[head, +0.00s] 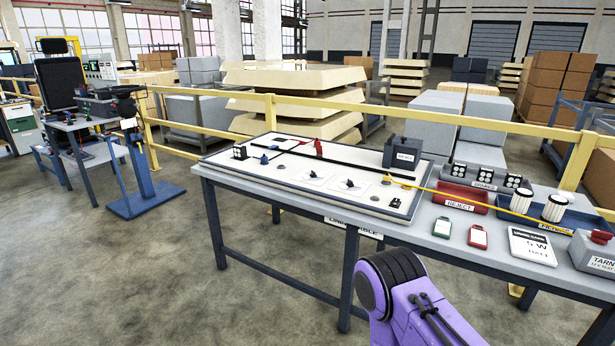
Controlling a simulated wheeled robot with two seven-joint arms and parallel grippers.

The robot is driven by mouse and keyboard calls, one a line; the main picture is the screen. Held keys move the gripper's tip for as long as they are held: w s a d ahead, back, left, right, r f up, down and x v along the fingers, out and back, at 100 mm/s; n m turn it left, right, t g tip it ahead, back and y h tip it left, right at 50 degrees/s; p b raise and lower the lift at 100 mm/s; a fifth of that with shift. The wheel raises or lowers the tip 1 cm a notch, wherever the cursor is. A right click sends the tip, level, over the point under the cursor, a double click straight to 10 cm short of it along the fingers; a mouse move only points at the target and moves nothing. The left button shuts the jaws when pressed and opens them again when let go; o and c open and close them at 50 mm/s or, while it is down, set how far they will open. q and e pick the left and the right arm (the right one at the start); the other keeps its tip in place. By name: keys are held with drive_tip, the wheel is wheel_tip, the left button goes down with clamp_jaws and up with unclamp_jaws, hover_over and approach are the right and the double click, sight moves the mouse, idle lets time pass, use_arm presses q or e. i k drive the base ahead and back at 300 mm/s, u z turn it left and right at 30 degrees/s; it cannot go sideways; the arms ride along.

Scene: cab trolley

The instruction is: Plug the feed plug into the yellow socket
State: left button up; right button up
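A white board (280,183) with small parts and black and red lines on it lies on the long table. A thin yellow cable (490,208) runs from the board's right side across the table toward the grey box at the far right. A small yellow part (387,179) sits at the cable's left end; I cannot tell whether it is the yellow socket or a plug. A small red and dark piece (600,237) sits on the grey box (592,256); I cannot tell what it is. Neither gripper is in view; a purple link of mine shows at bottom centre-right.
The table holds a dark grey box (403,153), a red reject bin (460,197), a grey bin (480,178), a blue bin (540,212) with white cylinders, green and red tags and a white card (540,247). Yellow railing (345,107) stands behind. Floor at left front is clear.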

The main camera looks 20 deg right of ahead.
sight(386, 179)
drive_tip(key=u, duration=0.25)
drive_tip(key=i, duration=1.9)
drive_tip(key=z, duration=3.05)
